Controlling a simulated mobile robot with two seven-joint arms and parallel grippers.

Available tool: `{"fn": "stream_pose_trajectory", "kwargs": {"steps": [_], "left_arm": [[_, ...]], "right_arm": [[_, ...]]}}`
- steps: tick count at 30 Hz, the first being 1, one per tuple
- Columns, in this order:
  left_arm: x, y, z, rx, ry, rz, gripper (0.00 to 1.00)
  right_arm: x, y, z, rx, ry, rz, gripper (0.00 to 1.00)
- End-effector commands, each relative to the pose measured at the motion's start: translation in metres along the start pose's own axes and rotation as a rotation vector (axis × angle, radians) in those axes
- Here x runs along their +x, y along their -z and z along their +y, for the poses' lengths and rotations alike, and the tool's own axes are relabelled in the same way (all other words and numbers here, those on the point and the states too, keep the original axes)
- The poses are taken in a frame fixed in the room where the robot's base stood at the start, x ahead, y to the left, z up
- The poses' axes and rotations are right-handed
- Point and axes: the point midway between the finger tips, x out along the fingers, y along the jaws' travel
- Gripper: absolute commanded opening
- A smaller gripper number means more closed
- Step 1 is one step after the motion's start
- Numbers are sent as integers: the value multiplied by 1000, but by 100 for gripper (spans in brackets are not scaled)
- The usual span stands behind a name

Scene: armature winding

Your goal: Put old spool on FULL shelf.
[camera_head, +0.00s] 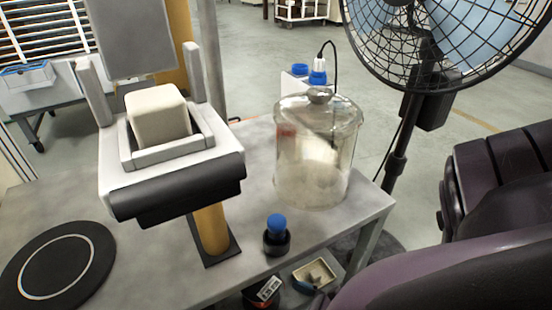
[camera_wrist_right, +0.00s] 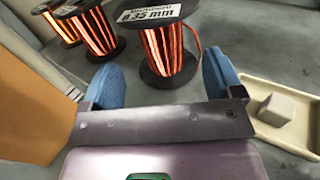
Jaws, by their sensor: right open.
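In the right wrist view, a spool of copper-coloured wire (camera_wrist_right: 166,48) with black flanges and a white label reading 0.35 mm stands just ahead of my right gripper (camera_wrist_right: 162,78). The gripper is open. Its two blue fingertips are at the left and right of the spool, with nothing gripped between them. A labelled spool (camera_head: 264,292) shows partly below the table edge in the head view. I cannot tell from markings which spool is the old one. No shelf marked FULL is readable. My left gripper is not in view.
Two more wire spools (camera_wrist_right: 93,30) stand at the upper left of the wrist view. A cream tray (camera_wrist_right: 302,134) with a block lies at the right. Above, the grey table (camera_head: 165,268) carries a glass jar (camera_head: 315,155) and a black disc (camera_head: 97,240). A fan (camera_head: 440,40) stands behind.

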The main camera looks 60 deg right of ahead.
Motion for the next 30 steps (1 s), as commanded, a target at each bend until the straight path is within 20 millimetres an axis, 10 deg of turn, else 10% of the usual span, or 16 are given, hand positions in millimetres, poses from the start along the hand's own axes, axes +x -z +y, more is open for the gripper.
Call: {"fn": "stream_pose_trajectory", "kwargs": {"steps": [9, 30], "left_arm": [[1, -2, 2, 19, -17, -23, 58], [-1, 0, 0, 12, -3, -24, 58]], "right_arm": [[-36, 0, 0, 0, 1, -1, 86], [-39, 0, 0, 1, 2, 1, 86]]}}
